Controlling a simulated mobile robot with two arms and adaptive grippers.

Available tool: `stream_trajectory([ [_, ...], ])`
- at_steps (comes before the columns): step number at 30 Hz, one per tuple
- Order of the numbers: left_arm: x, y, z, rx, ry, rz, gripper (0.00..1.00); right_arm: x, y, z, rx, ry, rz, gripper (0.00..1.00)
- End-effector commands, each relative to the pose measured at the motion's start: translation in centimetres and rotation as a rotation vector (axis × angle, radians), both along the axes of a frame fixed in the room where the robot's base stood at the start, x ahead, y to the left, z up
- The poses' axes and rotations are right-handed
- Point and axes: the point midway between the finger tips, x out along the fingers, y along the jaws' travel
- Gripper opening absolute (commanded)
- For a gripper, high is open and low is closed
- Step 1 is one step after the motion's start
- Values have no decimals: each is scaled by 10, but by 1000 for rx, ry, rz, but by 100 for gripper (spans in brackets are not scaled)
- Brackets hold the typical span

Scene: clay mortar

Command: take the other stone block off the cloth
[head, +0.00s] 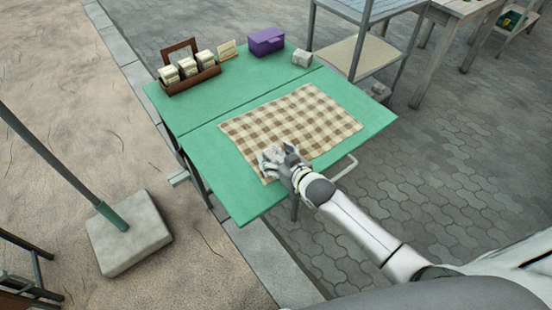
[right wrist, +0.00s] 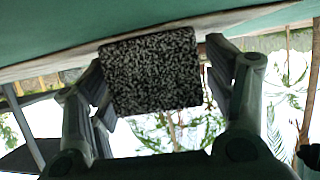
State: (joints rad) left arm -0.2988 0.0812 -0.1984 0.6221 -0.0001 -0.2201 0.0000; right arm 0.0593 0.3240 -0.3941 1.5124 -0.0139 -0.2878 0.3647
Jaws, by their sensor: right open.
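The checked brown-and-cream cloth (head: 300,118) lies on the green table (head: 230,195). My right gripper (head: 277,156) is low over the cloth's near left corner. In the right wrist view a speckled stone block (right wrist: 152,70) sits between the open fingers of this gripper (right wrist: 158,80); it looks dark there, with a narrow gap at least on the left side. In the head view the fingers mostly hide this block. Another pale stone block (head: 302,57) stands on the bare table top beyond the cloth, at the back right. My left gripper is not in view.
A brown wooden box with cream packets (head: 190,72), a small card (head: 227,49) and a purple box (head: 266,41) stand along the table's back. A shelf rack (head: 358,52) stands close behind the right side. Bare green table top lies left of the cloth.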

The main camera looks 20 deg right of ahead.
Motion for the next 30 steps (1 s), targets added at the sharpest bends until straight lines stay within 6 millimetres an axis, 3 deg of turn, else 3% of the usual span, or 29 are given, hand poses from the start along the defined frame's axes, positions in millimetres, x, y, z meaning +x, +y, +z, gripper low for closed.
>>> stream_trajectory([
  [8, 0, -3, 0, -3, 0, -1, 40, 2, 1, -1, 0, -1, 0, 75],
  [23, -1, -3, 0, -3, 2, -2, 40, 2, 0, -1, 0, 0, 0, 12],
  [30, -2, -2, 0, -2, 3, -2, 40, 3, 1, 2, 1, -4, 0, 12],
])
